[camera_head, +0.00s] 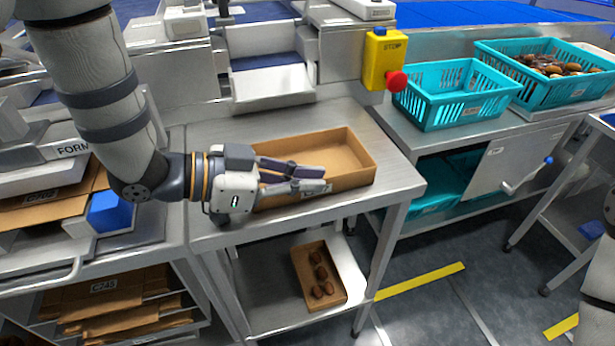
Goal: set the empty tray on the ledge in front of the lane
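An empty brown cardboard tray (347,152) sits upright on the steel ledge (398,182) in front of the lane (270,80). A small label shows on its near wall. My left gripper (326,180) comes in from the left over the tray's near left part, hiding that corner and part of the near wall. Its two dark fingers point right and show a gap between them, near the top of the near wall. Whether they touch the wall is hard to see. My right gripper is out of view.
A yellow stop box with a red button (397,81) stands behind the ledge's right end. Teal crates (455,110) stand to the right, one holding dates (548,66). A small tray with several dates (302,278) lies on the shelf below. Flat cardboard (110,290) fills the left rack.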

